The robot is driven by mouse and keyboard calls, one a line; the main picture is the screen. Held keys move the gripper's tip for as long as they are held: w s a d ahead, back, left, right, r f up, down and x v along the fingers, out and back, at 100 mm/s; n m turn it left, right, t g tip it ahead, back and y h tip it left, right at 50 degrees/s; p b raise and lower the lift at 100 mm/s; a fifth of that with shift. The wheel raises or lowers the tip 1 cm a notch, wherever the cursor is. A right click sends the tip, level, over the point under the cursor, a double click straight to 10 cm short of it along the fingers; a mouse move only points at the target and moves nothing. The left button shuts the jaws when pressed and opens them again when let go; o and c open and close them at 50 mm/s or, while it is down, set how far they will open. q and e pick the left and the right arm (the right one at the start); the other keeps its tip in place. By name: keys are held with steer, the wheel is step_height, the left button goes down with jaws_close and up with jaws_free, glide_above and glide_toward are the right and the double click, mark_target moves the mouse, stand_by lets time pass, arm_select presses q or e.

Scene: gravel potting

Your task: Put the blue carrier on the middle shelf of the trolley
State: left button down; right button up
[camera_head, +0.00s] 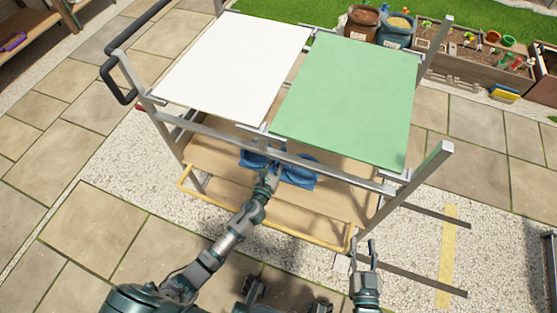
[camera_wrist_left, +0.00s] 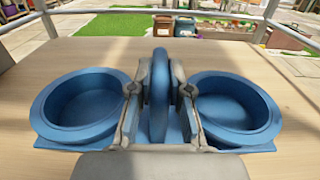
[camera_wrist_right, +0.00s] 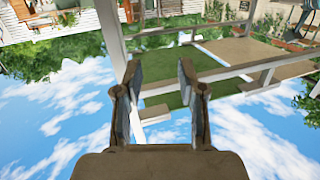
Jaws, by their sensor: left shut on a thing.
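The blue carrier (camera_head: 302,178) is on a wooden shelf below the top panels of the trolley (camera_head: 160,118); this looks like the middle shelf (camera_head: 222,152). In the left wrist view the carrier (camera_wrist_left: 234,112) is upright and level, with a round cup on each side of its handle (camera_wrist_left: 159,85). Its base looks in contact with the wood, though small clearance cannot be judged. My left gripper (camera_head: 270,172) reaches in from the front, its fingers shut on the handle. My right gripper (camera_head: 366,250) is open and empty, outside the trolley's front right; its fingers are apart in its wrist view (camera_wrist_right: 160,95).
A white panel (camera_head: 235,65) and a green panel (camera_head: 350,100) cover the trolley's top, partly hiding the shelf. Metal corner posts (camera_head: 425,170) and a front rail (camera_head: 330,168) bound the opening. A lower shelf (camera_head: 285,208) lies beneath. Planters (camera_head: 470,55) stand behind.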

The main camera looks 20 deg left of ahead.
arm_select(q)
steer(key=shift+w+a+f, duration=0.2)
steer(key=shift+w+a, duration=0.35)
steer(key=shift+a, duration=0.1)
steer(key=shift+f+b, duration=0.35)
steer(key=shift+b, duration=0.05)
steer(key=f+b, duration=0.2)
steer(key=shift+d+f, duration=0.2)
steer(key=shift+f, duration=0.2)
steer(key=shift+r, duration=0.15)
arm_select(e)
step_height(320, 180, up, 7)
steer(key=a+t+y, duration=0.1)
steer(key=t, duration=0.4)
steer(key=shift+s+t, duration=0.3)
steer(key=shift+s, duration=0.1)
arm_select(q)
steer(key=c, duration=1.4)
jaws_free()
steer(key=shift+a, duration=0.15)
steer(key=shift+c, duration=0.2)
steer(key=o, duration=0.3)
steer(key=shift+o, duration=0.2)
arm_select(e)
steer(key=shift+w, duration=0.1)
